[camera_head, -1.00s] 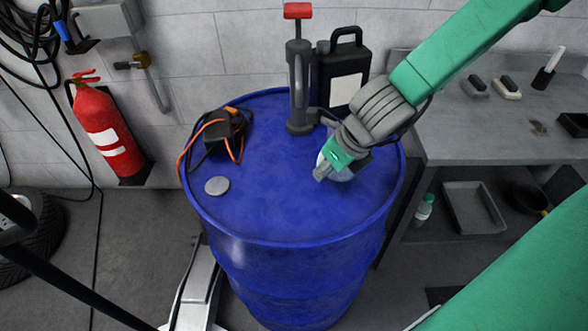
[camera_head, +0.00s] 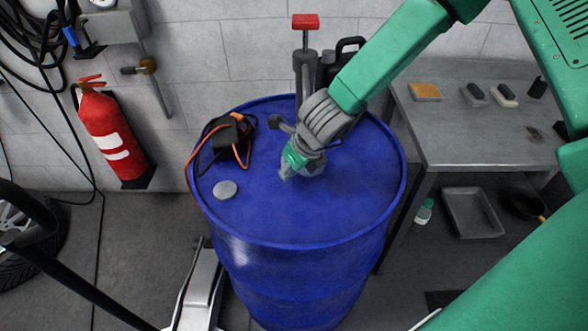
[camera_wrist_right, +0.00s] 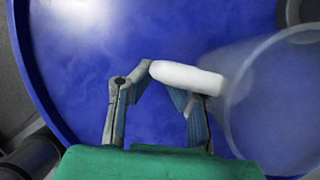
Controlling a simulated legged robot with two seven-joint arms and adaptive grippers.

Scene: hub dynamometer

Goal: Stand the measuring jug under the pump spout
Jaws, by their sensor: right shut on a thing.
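The blue drum (camera_head: 300,225) stands upright. The pump (camera_head: 306,75), with a red handle, rises from the far part of its lid, partly behind my right arm; I cannot make out its spout. My right gripper (camera_head: 290,172) is low over the middle of the lid, in front of the pump. In the wrist view my right gripper (camera_wrist_right: 150,75) is shut on the white handle (camera_wrist_right: 187,77) of the clear measuring jug (camera_wrist_right: 278,105), which extends to the right. In the head view the gripper hides most of the jug, so I cannot tell whether it touches the lid. My left gripper is out of view.
A grey cap (camera_head: 225,190) and a dark device with orange cables (camera_head: 228,137) lie on the drum's left side. A black canister (camera_head: 348,50) stands behind. A grey bench (camera_head: 455,145) is at right, a fire extinguisher (camera_head: 112,132) at left. The lid's front is clear.

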